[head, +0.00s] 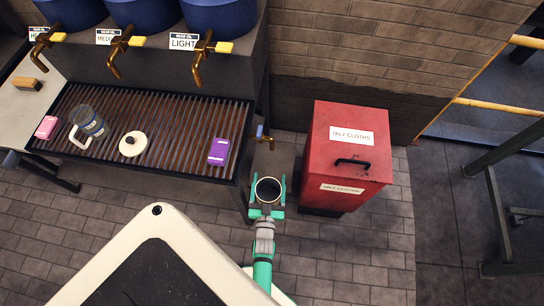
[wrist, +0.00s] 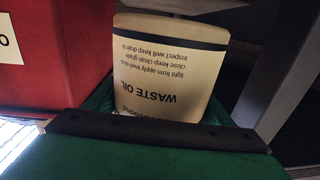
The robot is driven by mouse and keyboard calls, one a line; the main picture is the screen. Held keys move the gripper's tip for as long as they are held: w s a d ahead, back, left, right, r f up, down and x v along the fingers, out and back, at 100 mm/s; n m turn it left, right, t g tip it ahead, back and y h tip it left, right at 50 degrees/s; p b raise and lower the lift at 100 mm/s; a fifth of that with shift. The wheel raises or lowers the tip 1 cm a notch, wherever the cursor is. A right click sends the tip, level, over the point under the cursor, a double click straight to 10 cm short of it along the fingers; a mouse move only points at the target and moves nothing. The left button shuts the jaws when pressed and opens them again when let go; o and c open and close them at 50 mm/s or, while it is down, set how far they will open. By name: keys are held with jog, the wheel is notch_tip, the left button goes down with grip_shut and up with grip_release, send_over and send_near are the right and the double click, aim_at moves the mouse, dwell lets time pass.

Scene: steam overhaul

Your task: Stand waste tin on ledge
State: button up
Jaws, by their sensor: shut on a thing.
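The waste tin (head: 269,184) is a round, open-topped tin, seen from above in the head view with a pale rim and dark inside. In the wrist view it is cream with a dark band and an upside-down WASTE OIL label (wrist: 155,95). My gripper (head: 266,196) has green fingers around the tin and is shut on it. It holds the tin off the right end of the slatted ledge (head: 170,115), in front of a small brass tap. I cannot tell the height of the tin's bottom.
A red OILY CLOTHS bin (head: 348,160) stands close right of the gripper. Brass taps (head: 200,62) overhang the back. Bare slats show around the lid.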

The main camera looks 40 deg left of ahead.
aim_at(270, 182)
jog(key=shift+f+x, duration=0.6)
jog(key=shift+x, duration=1.95)
jog(key=shift+f+x, duration=0.55)
jog(key=shift+x, duration=2)
jog(key=shift+f+x, duration=0.6)
jog(key=shift+x, duration=1.95)
jog(key=shift+f, duration=0.15)
jog(key=o, duration=1.1)
jog(key=shift+o, duration=0.6)
jog(key=shift+s, duration=0.1)
jog(key=shift+d, duration=0.1)
jog(key=v, duration=1.1)
jog(key=shift+s+d, duration=0.15)
jog(key=shift+d, duration=0.05)
jog(key=shift+s+d, duration=0.1)
